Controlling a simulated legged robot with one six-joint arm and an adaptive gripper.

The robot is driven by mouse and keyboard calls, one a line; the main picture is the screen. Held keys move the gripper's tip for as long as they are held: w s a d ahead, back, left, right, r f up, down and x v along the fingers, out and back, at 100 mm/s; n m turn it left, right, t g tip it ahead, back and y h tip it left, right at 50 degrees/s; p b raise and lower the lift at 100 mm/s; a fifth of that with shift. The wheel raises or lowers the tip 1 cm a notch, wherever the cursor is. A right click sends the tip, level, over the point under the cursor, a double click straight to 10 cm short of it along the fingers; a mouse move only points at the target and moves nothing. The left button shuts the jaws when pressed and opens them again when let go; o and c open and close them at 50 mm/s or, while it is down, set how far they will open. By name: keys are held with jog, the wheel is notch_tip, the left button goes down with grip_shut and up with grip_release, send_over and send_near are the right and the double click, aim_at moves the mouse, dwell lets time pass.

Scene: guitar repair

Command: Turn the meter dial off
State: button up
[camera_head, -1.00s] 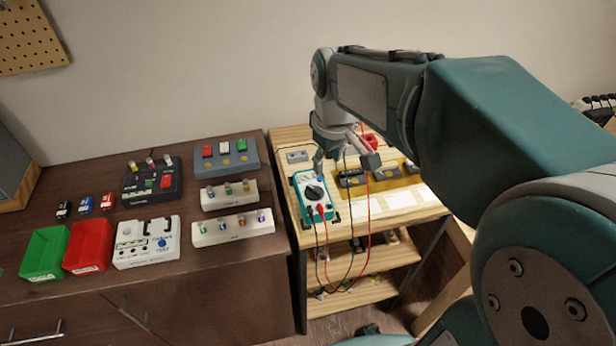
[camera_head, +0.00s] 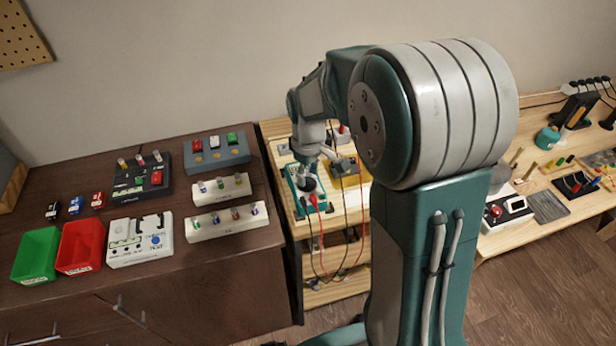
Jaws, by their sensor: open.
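The meter (camera_head: 322,206) is a teal multimeter with a white face, lying on the light wooden cart in the middle of the view. Its black dial (camera_head: 308,184) shows only in part, and its pointing direction is too small to tell. Red and black leads run from its lower end over the cart's front edge. My gripper (camera_head: 309,169) is open and points down over the meter, with its fingers close to the dial. I cannot tell whether they touch it. The gripper and wrist hide the upper part of the meter.
The wooden cart (camera_head: 302,230) has lower shelves. A dark cabinet at left holds a green bin (camera_head: 36,255), a red bin (camera_head: 80,246), a white pedal (camera_head: 140,240) and other switch boxes. A workbench with tools, including a grey mat (camera_head: 549,205), stands at right.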

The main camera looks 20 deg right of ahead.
jog(key=shift+f, duration=0.9)
grip_shut()
jog(key=shift+m, duration=0.3)
jog(key=shift+s+a+m, duration=0.1)
jog(key=shift+a+m, duration=0.05)
jog(key=shift+m, duration=2.95)
